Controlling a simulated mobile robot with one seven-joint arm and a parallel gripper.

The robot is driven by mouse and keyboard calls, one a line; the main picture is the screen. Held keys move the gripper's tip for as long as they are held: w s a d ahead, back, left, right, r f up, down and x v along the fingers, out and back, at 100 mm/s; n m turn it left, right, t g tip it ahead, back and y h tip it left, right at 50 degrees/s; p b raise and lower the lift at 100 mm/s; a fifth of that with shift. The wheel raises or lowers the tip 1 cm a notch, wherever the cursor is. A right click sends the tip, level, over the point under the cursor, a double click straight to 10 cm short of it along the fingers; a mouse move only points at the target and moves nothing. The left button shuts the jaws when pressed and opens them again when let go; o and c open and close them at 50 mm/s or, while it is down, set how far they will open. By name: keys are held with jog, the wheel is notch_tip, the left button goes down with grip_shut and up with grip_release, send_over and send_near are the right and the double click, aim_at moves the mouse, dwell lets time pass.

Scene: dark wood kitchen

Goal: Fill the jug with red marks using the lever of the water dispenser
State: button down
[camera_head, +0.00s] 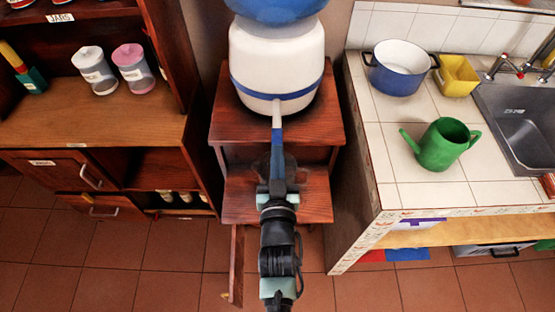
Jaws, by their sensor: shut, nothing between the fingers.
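The water dispenser (275,62) stands on a dark wood stand at top centre. It has a white body with a blue band and a blue bottle above. My gripper (277,150) reaches up to its front, shut and empty. A narrow pale piece shows at the dispenser's front in line with my gripper. I cannot tell whether it is the lever or whether my gripper touches it. A dark, see-through rounded shape shows partly behind my gripper over the stand; I cannot tell if it is the jug. No red marks are visible.
A green jug-like vessel (442,145), a blue pot (398,68) and a yellow container (457,76) stand on the tiled counter (408,187) at right, beside a sink (519,118). A wooden cabinet (105,130) with lidded jars is at left. A door (237,265) stands open below the stand.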

notch_tip(320, 180, down, 2)
jog(key=t+b, duration=0.2)
jog(key=b, duration=0.8)
jog(key=shift+t, duration=0.4)
dwell(4.3)
